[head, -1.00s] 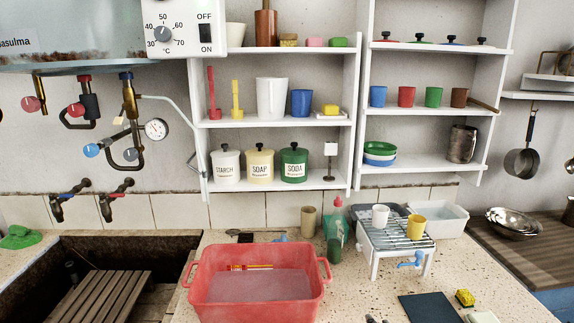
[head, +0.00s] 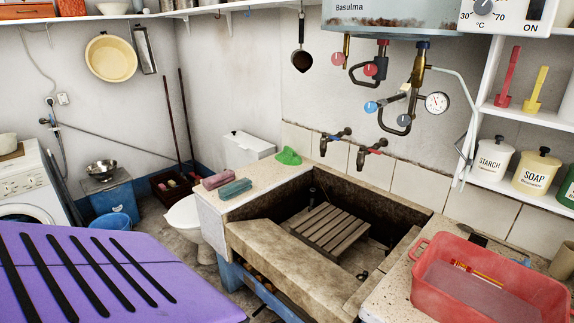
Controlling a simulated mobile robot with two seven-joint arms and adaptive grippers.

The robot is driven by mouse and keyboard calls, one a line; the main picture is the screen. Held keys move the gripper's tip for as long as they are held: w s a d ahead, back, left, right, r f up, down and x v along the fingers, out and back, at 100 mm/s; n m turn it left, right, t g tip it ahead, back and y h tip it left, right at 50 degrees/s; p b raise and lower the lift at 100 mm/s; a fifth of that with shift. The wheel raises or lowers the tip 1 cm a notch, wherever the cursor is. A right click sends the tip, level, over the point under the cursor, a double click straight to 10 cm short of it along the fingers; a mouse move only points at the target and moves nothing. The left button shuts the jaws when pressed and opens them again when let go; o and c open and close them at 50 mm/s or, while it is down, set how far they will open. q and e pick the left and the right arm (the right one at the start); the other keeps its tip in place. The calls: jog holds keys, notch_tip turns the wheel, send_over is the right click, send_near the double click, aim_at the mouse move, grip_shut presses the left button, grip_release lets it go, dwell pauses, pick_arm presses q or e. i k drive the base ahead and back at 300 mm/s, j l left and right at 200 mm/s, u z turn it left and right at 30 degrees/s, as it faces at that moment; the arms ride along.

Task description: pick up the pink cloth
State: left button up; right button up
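A small folded dusty-pink bundle (head: 216,179), which looks like the pink cloth, lies on the speckled stone ledge left of the trough. A similar teal bundle (head: 234,189) lies just in front of it, to its right. Neither of my grippers can be made out in the head view.
The stone trough (head: 290,258) holds a wooden slatted rack (head: 330,231). A green cloth (head: 288,157) lies at the ledge's back corner. A red basin (head: 425,290) stands on the right counter. A purple board with black stripes (head: 110,290) fills the lower left.

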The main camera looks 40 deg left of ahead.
aim_at(210, 183)
jog(key=j+u, duration=0.1)
jog(key=u, duration=1.9)
jog(key=k+z, duration=0.15)
jog(key=z, duration=1.85)
jog(key=u, duration=2)
jog(key=i+j, duration=0.3)
jog(key=i, duration=0.25)
jog(key=l+z, duration=0.05)
